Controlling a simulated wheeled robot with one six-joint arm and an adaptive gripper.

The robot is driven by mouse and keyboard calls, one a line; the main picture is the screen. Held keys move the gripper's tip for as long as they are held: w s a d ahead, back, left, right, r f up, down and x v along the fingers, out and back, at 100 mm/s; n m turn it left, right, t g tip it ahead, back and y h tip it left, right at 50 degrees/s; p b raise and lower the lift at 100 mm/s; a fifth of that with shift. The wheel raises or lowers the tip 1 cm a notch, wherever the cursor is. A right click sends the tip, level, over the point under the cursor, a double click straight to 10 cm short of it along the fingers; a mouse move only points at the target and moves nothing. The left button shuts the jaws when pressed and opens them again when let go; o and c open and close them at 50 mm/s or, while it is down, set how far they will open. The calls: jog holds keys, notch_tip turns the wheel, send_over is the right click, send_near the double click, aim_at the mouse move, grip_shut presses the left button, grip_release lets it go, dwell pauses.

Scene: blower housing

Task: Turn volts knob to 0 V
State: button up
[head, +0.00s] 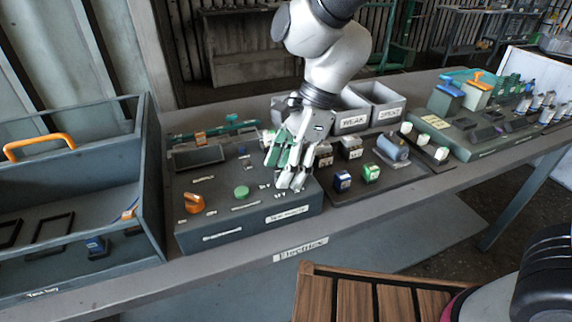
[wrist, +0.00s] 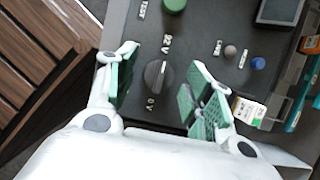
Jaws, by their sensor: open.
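The volts knob (wrist: 154,76) is a dark round knob on the dark panel in the wrist view. A label reading 12 V (wrist: 166,44) lies above it and a label reading 0 V (wrist: 150,103) below it. In the head view my gripper (head: 287,165) hangs over the right part of the test box (head: 222,225) and hides the knob.
A green button (head: 241,192) and an orange knob (head: 193,203) stand on the box to the left. A small grey knob (wrist: 230,51) and a blue one (wrist: 258,63) are right of the gripper. A tray with blocks (head: 385,190) and grey bins (head: 382,100) lie to the right.

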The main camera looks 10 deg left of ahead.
jog(key=shift+c, duration=0.4)
jog(key=c, duration=0.9)
